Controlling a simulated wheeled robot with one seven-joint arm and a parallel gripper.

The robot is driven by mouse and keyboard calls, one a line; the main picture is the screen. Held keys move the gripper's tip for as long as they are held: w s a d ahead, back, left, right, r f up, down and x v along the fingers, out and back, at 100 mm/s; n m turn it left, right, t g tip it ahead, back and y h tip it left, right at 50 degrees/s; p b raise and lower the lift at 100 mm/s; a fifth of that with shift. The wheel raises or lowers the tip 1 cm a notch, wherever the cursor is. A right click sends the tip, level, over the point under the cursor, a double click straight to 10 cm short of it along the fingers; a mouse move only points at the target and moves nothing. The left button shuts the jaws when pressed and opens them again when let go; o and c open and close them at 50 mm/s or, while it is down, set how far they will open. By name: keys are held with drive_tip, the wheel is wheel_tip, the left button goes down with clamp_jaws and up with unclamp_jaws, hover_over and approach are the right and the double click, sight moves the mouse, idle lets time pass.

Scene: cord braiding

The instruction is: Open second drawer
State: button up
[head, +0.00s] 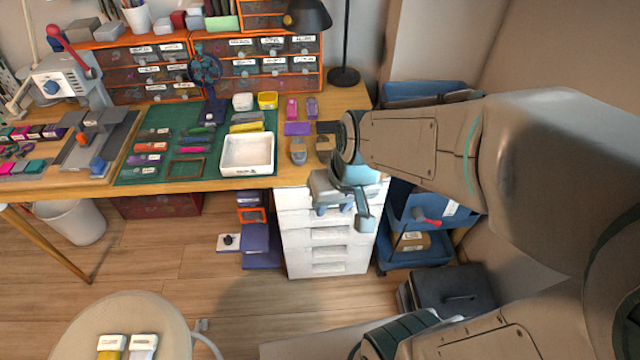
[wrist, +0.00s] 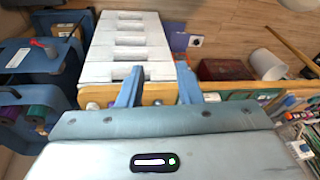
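The white drawer unit (head: 328,252) stands under the right end of the desk. It has several stacked drawers with recessed handles, and all look shut. Its second drawer from the top (head: 298,219) is partly hidden behind my gripper in the head view. In the wrist view the drawer unit (wrist: 131,40) appears upside down beyond the fingers. My gripper (head: 342,215) is in front of the upper drawers, below the desk edge. In the wrist view my gripper (wrist: 159,70) has two blue fingers spread wide with nothing between them. It appears apart from the drawer fronts.
The wooden desk (head: 222,184) lies just above, with a white tray (head: 247,154) near its edge. Blue bins (head: 402,258) stand right of the drawers, purple boxes (head: 262,246) left. A round stool (head: 150,308) is front left. Floor before the drawers is mostly clear.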

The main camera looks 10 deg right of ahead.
drive_tip(key=a+b+x, duration=0.2)
drive_tip(key=b+x, duration=0.1)
drive_tip(key=x, duration=0.6)
drive_tip(key=a+r+b+x, duration=0.1)
drive_tip(key=a+b+x, duration=0.1)
drive_tip(key=x, duration=0.6)
drive_tip(key=n+t+h+b, duration=1.05)
drive_tip(key=t+b, duration=0.25)
drive_tip(key=b, duration=0.6)
approach(331, 221)
drive_tip(key=shift+n, duration=0.35)
drive_tip(key=b+x, duration=0.2)
drive_tip(key=x, duration=0.7)
drive_tip(key=shift+w+b, duration=0.2)
drive_tip(key=shift+b, duration=0.15)
clamp_jaws()
